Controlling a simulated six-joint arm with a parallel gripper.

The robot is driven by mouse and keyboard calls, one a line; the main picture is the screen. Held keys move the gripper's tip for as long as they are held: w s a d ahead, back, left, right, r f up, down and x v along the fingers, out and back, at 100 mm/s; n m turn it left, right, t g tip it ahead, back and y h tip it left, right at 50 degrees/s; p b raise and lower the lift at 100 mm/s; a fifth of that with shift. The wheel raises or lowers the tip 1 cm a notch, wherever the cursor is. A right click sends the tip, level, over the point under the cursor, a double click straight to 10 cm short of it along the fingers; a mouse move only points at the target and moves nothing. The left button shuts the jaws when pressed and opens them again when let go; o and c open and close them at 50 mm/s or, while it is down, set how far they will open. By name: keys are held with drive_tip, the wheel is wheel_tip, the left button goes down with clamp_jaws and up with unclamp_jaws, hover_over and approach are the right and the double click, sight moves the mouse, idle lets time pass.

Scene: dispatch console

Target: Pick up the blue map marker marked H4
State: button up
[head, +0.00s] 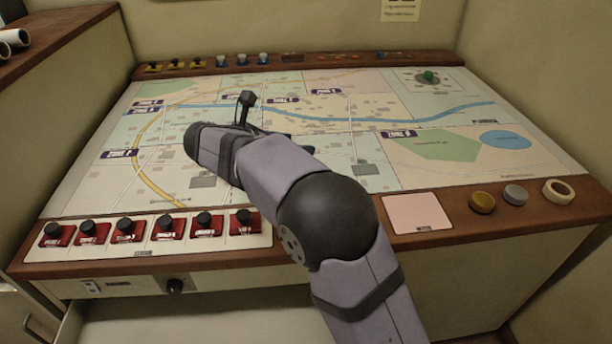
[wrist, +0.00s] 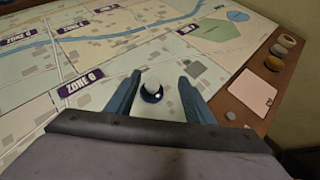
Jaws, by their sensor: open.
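In the wrist view, a map marker (wrist: 152,92) with a pale knob and a dark blue round base stands on the map between my fingers. I cannot read any H4 mark on it. My gripper (wrist: 160,79) is open, with one finger on each side of the marker and a visible gap to each. In the head view my arm hides this marker, and most of the gripper is hidden too. Blue-based markers with pale tops (head: 240,60) stand on the back rail, with yellow-based ones (head: 176,65) to their left.
The map table (head: 85,190) is mostly flat and clear. A green-topped piece (head: 428,77) stands at the back right. A pink card (head: 416,213), gold disc (head: 482,202), silver disc (head: 515,194) and tape roll (head: 558,190) lie at front right.

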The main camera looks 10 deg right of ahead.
drive_tip(key=shift+n, duration=0.3)
drive_tip(key=f, duration=0.5)
drive_tip(key=shift+w+a+f, duration=0.2)
drive_tip(key=shift+w+a, duration=0.1)
drive_tip(key=shift+a, duration=0.05)
drive_tip(key=shift+p+x, duration=0.55)
drive_tip(key=shift+x, duration=3.1)
drive_tip(key=shift+w+r, duration=0.1)
drive_tip(key=shift+w, duration=0.05)
drive_tip(key=c, duration=1.1)
